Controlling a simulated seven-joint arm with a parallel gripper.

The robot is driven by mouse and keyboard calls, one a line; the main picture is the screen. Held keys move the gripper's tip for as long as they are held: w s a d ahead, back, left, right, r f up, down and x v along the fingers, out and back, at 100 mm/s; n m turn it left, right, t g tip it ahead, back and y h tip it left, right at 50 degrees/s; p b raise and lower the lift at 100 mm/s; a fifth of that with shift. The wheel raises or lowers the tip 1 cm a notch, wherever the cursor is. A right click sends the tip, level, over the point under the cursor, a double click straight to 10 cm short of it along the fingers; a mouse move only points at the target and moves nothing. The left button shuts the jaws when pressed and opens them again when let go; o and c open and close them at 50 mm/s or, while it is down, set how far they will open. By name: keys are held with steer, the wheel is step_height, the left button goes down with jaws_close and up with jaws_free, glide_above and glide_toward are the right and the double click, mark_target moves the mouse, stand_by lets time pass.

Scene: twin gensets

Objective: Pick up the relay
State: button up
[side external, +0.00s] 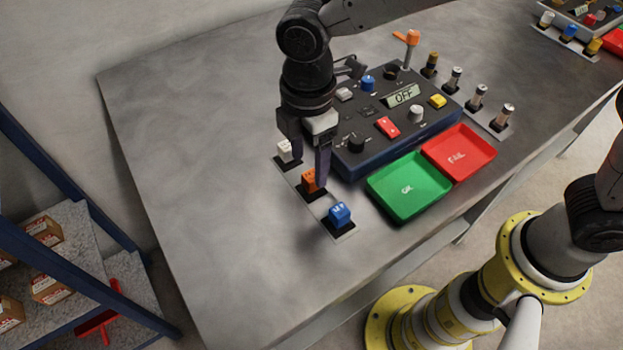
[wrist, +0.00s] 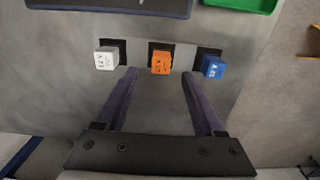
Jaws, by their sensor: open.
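Three small labelled blocks sit in dark square sockets in a row: a white one (side external: 285,149), an orange one (side external: 310,181) and a blue one (side external: 340,213). Their print is too small to read, and I cannot tell which is the relay. The wrist view shows the white block (wrist: 107,59) at left, the orange block (wrist: 161,62) in the middle and the blue block (wrist: 213,67) at right. My gripper (side external: 306,162) is open and empty over the row. In the wrist view, the orange block lies between the lines of my gripper's fingertips (wrist: 160,73), close to them.
A dark control box (side external: 365,165) with knobs and an OFF display stands just behind the row. A green OK tray (side external: 410,212) and a red FAIL tray (side external: 478,176) lie to its right. Several cylindrical parts stand farther back. The table (side external: 190,190) is clear at left.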

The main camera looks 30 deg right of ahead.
mark_target(311, 176)
steer(key=f, duration=0.5)
steer(key=shift+d, duration=0.2)
jaws_close()
